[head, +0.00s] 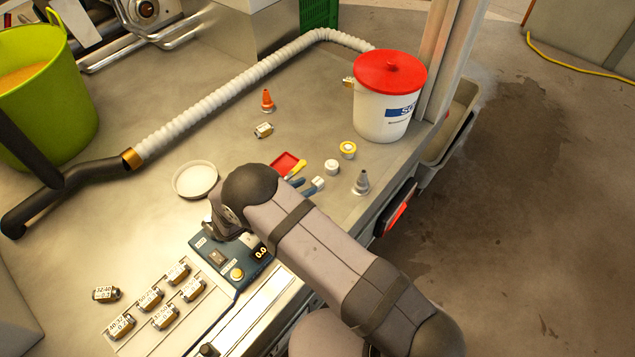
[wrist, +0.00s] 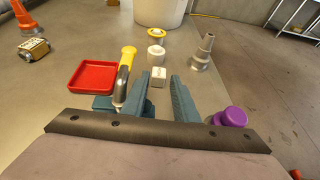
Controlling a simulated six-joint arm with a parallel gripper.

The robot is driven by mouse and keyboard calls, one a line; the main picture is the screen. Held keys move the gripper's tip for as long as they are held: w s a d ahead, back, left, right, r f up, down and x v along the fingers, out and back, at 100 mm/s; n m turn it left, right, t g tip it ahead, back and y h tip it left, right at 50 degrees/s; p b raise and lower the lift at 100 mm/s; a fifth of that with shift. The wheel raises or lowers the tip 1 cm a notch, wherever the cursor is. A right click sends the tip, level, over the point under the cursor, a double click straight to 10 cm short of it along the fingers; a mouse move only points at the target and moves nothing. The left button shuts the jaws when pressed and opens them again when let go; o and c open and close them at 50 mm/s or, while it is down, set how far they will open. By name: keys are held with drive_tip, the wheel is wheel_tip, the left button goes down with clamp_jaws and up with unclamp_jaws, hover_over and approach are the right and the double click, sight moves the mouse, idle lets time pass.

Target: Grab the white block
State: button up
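The white block (wrist: 159,77) stands on the grey tabletop in the wrist view. It is small and square, with dark marks on it. My gripper (wrist: 162,80) has two teal fingers spread apart, with the block in line with the gap at their tips. The left finger looks closer to the block than the right; whether it touches cannot be told. In the head view the white block (head: 319,183) shows just beyond the fingertips of my gripper (head: 304,187), partly beside one finger. My arm hides much of the gripper there.
A round white piece (wrist: 156,54) and a yellow-ringed piece (wrist: 157,34) stand behind the block. A red tray (wrist: 92,77) and a yellow-handled tool (wrist: 126,62) lie left. A grey cone (wrist: 203,53) and purple knob (wrist: 231,116) are right. A red-lidded bucket (head: 383,112) stands near the table edge.

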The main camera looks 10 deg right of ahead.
sight(317, 181)
drive_tip(key=shift+p+x, duration=0.95)
drive_tip(key=shift+x, duration=1.65)
drive_tip(key=shift+a+f, duration=0.1)
drive_tip(key=shift+f, duration=0.1)
clamp_jaws()
